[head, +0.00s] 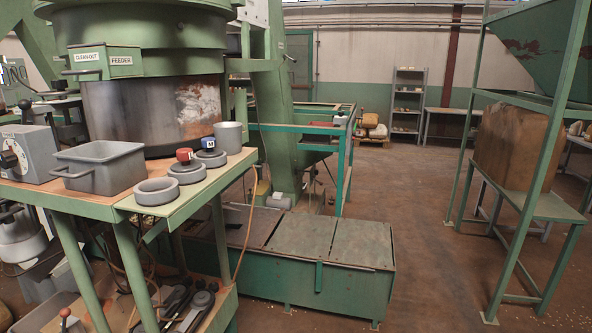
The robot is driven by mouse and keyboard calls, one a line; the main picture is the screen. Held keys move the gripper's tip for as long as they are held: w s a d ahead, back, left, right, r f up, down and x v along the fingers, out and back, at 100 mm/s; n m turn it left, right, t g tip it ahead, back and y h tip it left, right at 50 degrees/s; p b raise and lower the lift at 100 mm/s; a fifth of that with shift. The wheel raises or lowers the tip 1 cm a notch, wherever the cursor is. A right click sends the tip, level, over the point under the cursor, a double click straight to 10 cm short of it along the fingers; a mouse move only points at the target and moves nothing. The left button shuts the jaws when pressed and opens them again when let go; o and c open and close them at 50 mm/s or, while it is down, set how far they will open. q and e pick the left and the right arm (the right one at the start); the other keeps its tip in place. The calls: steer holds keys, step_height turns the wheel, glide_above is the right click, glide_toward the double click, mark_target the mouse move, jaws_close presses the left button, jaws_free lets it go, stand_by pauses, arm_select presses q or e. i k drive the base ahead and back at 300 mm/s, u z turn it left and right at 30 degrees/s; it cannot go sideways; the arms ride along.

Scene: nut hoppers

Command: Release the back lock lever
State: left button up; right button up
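Neither of my grippers shows in the head view. I cannot tell for sure which part is the back lock lever. A lever with a dark red knob (26,105) stands at the grey control box at the left edge. A green feeder (140,35) with a steel drum stands behind the workbench. Its clean-out drawer (105,62) looks shut.
A green workbench (215,180) holds a grey bin (100,168), grey rings (157,191), small red and blue pieces and a metal cup (228,136). A low green chest (330,240) stands beside it. A hopper stand (480,150) is at right. The floor between is clear.

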mark_target(25, 105)
steer(key=u, duration=2.8)
steer(key=i, duration=1.55)
steer(key=z, duration=2.6)
